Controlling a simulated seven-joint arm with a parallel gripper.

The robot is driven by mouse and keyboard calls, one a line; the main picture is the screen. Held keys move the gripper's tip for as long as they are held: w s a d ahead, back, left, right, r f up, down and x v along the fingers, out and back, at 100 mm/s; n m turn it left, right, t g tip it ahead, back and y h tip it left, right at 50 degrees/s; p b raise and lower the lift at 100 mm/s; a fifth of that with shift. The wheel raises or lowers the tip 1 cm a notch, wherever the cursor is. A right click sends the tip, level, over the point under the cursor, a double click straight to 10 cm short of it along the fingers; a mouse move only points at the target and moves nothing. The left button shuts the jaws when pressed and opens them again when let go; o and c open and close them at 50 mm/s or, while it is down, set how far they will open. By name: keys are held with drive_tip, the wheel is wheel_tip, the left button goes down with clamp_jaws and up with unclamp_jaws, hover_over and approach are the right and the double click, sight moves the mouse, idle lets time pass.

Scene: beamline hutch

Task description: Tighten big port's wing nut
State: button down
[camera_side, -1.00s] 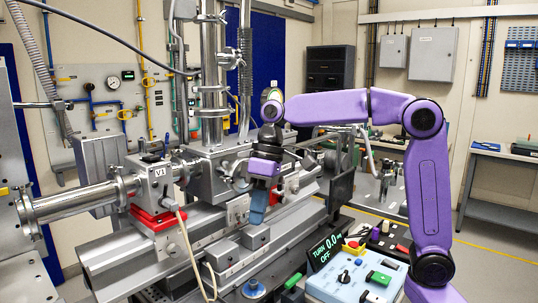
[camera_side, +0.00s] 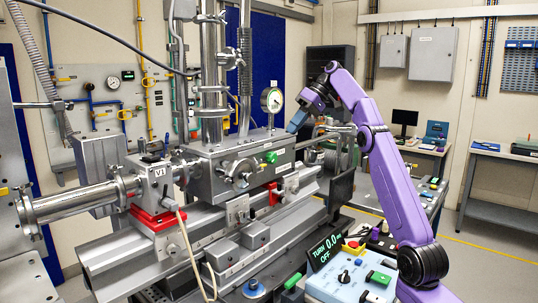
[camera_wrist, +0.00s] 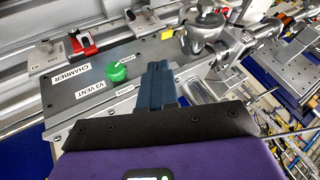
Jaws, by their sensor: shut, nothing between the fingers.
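A clamped round metal port (camera_side: 240,172) sits on the front of the steel chamber box (camera_side: 205,180). It also shows in the wrist view (camera_wrist: 203,32), right of the green knob, with small metal clamp parts around it. I cannot clearly tell its wing nut from these clamp parts. My gripper (camera_side: 293,127) is up at the chamber's right end, well apart from the port. In the wrist view the blue fingers (camera_wrist: 157,68) are together and empty, pointing toward the chamber face.
A green knob (camera_side: 271,157) and a red clip (camera_side: 273,193) are near the port. A dial gauge (camera_side: 271,100) stands on the chamber, close to my gripper's left.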

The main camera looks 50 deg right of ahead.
sight(257, 161)
drive_tip(key=x, duration=0.3)
drive_tip(key=a+x, duration=0.1)
drive_tip(key=x, duration=0.3)
drive_tip(key=a+r+x, duration=0.1)
drive_tip(key=x, duration=0.3)
drive_tip(key=shift+s, duration=0.3)
drive_tip(key=shift+a, duration=0.5)
